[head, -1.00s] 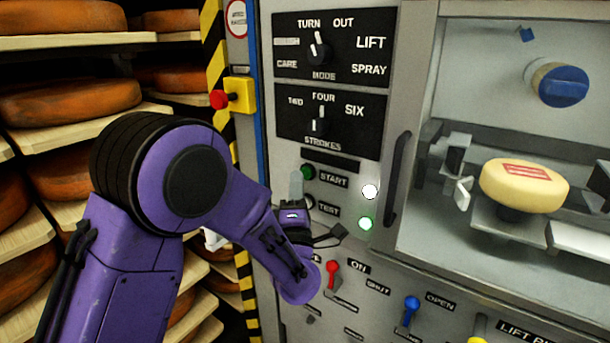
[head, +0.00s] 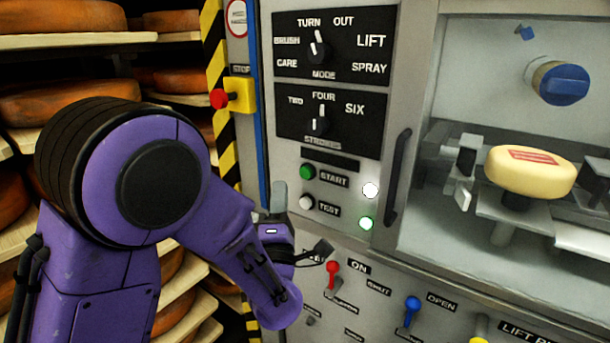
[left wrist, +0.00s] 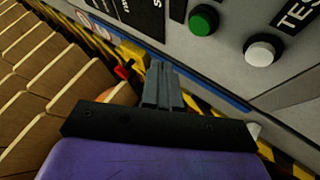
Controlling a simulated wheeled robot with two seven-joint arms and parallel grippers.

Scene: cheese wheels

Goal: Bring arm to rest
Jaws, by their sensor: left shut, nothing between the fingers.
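My left arm is purple and comes in from the left in the head view. Its left gripper (head: 279,196) has grey fingers pointing up, in front of the machine's panel and left of the white TEST button (head: 306,202). In the left wrist view the left gripper's fingers (left wrist: 161,85) lie together with nothing between them. The green START button (head: 307,171) is above and right of the fingers, apart from them. My right gripper is in neither view.
Wooden shelves (head: 62,41) with orange cheese wheels stand at the left. A yellow box with a red knob (head: 218,99) sits beside the striped post. A red lever (head: 331,268) and a blue lever (head: 411,305) stick out below. A pale cheese wheel (head: 530,172) is inside the machine's chamber.

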